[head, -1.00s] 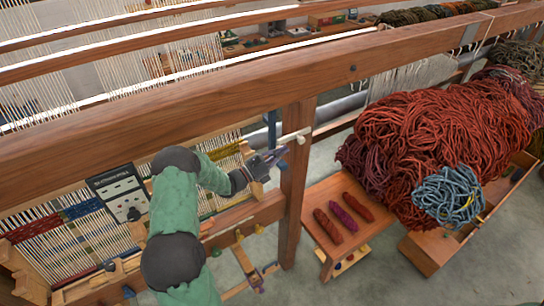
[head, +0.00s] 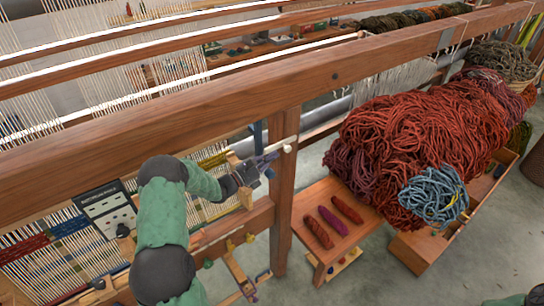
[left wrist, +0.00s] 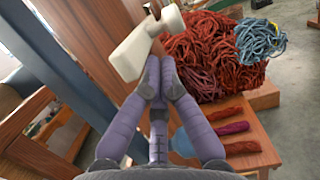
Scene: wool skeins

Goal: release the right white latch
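The white latch (head: 287,148) shows at the right end of the loom, against the wooden post (head: 284,200). In the left wrist view it is a pale bar (left wrist: 132,57) with a rounded knob at its right end. My left gripper (head: 272,157) is right beside the latch. In the left wrist view its purple fingers (left wrist: 158,77) come together just below the bar, with tips against it or very close. I see nothing gripped between them. Whether the tips touch the bar cannot be told. My right gripper is out of view.
A long wooden beam (head: 200,105) runs above my left arm. A small bench (head: 314,247) with red and purple skeins stands right of the post. A big heap of red wool (head: 425,135) lies beyond. A black-and-white control box (head: 108,208) sits left of my arm.

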